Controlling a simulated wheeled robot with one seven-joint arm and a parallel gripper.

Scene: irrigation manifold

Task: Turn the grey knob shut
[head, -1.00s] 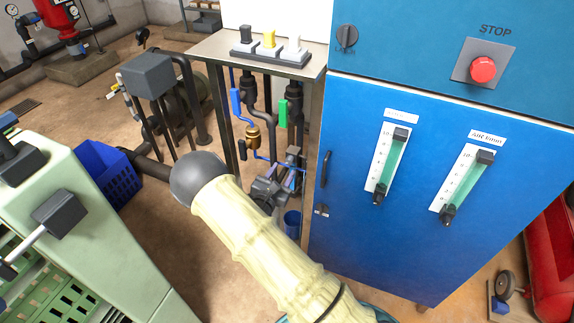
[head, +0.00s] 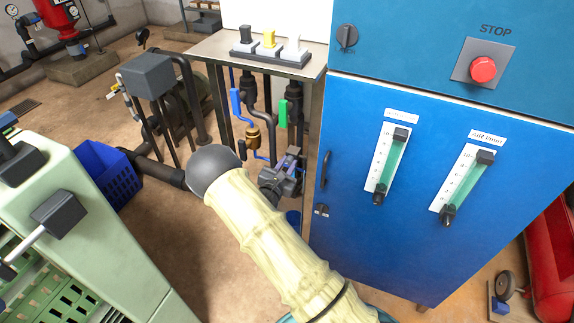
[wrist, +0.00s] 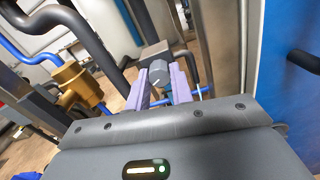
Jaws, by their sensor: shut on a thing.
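The grey knob (wrist: 159,74) is a short round cap with a pale pointer line, seen in the wrist view between my fingertips. My gripper (wrist: 163,84) has two purple fingers, one on each side of the knob, and is shut on it. In the head view my gripper (head: 287,162) is low under the steel bench, among the pipes. There the knob is too small and covered to make out clearly.
A brass fitting (wrist: 78,83) on a blue pipe is left of my fingers. The blue cabinet (head: 440,235) stands close on the right, with a dark handle (head: 325,169). The steel bench (head: 215,47) with three switches is above. A blue crate (head: 105,172) is at left.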

